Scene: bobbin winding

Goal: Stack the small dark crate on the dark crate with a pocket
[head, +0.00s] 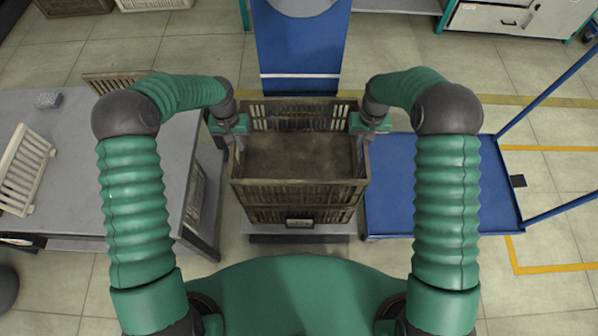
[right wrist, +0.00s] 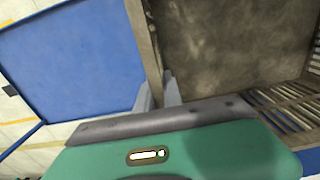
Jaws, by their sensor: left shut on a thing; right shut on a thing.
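The small dark crate (head: 298,193), brown and slatted, is empty and looks level in the middle of the head view. My left gripper (head: 239,150) is shut on the small crate's left wall. My right gripper (head: 362,148) is shut on its right wall. In the right wrist view, the fingers (right wrist: 158,95) straddle the wall of the small crate (right wrist: 235,45).
A grey table (head: 150,180) with a white crate (head: 25,170) stands at the left. A blue cart (head: 435,190) is close at the right. A blue panel (head: 300,50) rises behind the crates. Other crates (head: 75,5) and a cabinet (head: 490,18) are at the back.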

